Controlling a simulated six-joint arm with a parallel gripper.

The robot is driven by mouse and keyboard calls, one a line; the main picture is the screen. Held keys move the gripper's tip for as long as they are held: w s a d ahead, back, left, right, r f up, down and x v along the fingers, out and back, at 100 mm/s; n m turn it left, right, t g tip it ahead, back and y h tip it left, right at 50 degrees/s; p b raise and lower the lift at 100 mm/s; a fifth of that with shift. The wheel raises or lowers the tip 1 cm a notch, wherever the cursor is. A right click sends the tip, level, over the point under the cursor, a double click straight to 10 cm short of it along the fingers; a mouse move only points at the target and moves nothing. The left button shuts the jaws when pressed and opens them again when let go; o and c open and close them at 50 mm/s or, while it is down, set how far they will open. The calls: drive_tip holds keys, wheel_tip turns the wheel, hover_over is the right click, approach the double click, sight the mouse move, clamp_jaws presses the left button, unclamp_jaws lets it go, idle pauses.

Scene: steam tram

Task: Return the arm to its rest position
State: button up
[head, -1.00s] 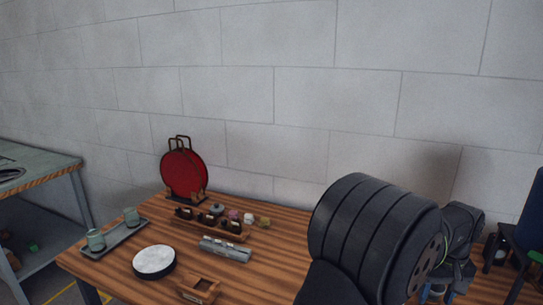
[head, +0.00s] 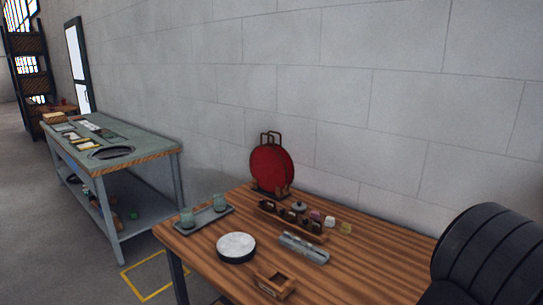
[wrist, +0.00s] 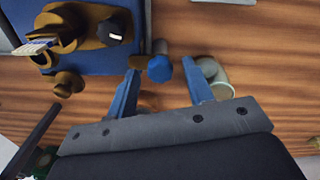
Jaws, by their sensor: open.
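My gripper (wrist: 161,68) shows in the wrist view with its two blue fingers apart, above a wooden tabletop (wrist: 260,75). A small blue-topped thing (wrist: 160,69) shows between the fingertips, and I cannot tell its height below them. A grey rounded piece (wrist: 217,76) lies just right of the right finger. I see nothing held. In the head view a dark, ribbed part of my arm (head: 490,255) fills the lower right corner, and the gripper itself is out of that view.
In the wrist view, brown fittings on a blue base (wrist: 85,30) stand at upper left. In the head view the wooden table (head: 385,250) carries a red disc on a stand (head: 271,168), a cup tray (head: 203,217), a white-topped round (head: 236,246) and a small wooden box (head: 274,283). A workbench (head: 150,146) stands left.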

wheel_tip(320, 180, up, 17)
wheel_tip(320, 180, down, 17)
drive_tip(key=shift+r, duration=0.1)
drive_tip(key=shift+f, duration=0.3)
drive_tip(key=m, duration=0.3)
drive_tip(key=shift+m, duration=0.3)
drive_tip(key=m, duration=0.4)
drive_tip(key=shift+m, duration=0.4)
drive_tip(key=m, duration=0.8)
